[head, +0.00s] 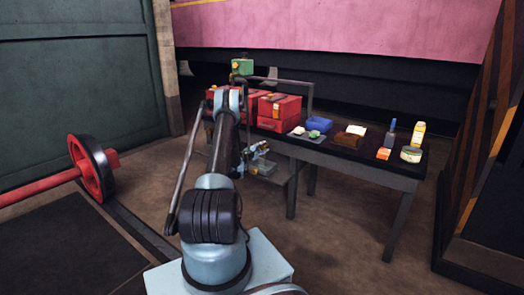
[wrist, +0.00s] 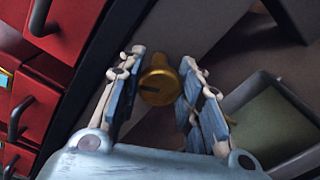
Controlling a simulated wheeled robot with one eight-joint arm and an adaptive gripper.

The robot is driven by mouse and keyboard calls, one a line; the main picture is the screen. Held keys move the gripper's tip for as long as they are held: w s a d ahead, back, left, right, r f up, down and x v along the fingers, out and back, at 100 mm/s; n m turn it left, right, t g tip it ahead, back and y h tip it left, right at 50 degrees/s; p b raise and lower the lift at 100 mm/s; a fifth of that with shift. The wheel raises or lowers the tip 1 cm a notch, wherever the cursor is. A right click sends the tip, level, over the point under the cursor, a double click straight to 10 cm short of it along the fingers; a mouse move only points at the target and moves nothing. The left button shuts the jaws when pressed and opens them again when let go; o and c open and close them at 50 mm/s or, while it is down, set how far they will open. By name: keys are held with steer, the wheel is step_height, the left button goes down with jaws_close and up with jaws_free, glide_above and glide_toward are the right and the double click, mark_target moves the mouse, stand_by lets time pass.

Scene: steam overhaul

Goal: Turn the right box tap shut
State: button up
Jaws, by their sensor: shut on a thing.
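The tap shows in the wrist view as a round brass knob (wrist: 157,84) with a dark slot across its face. My gripper (wrist: 160,80) has one blue-padded finger on each side of the knob and is shut on it. In the head view, my gripper (head: 257,152) is at the near edge of the dark table, low beside its left part. The knob's stem and the body behind it are hidden, so how far the tap is turned cannot be told.
A grey open tray (wrist: 262,125) lies right of the gripper in the wrist view, red drawers (wrist: 45,90) at left. A red wheel (head: 92,168) stands at left.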

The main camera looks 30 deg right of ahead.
steer(key=m, duration=0.5)
steer(key=shift+s+f, duration=0.15)
stand_by(0.6)
steer(key=o, duration=1.1)
steer(key=shift+c, duration=0.2)
steer(key=v, duration=0.7)
steer(key=shift+a, duration=0.25)
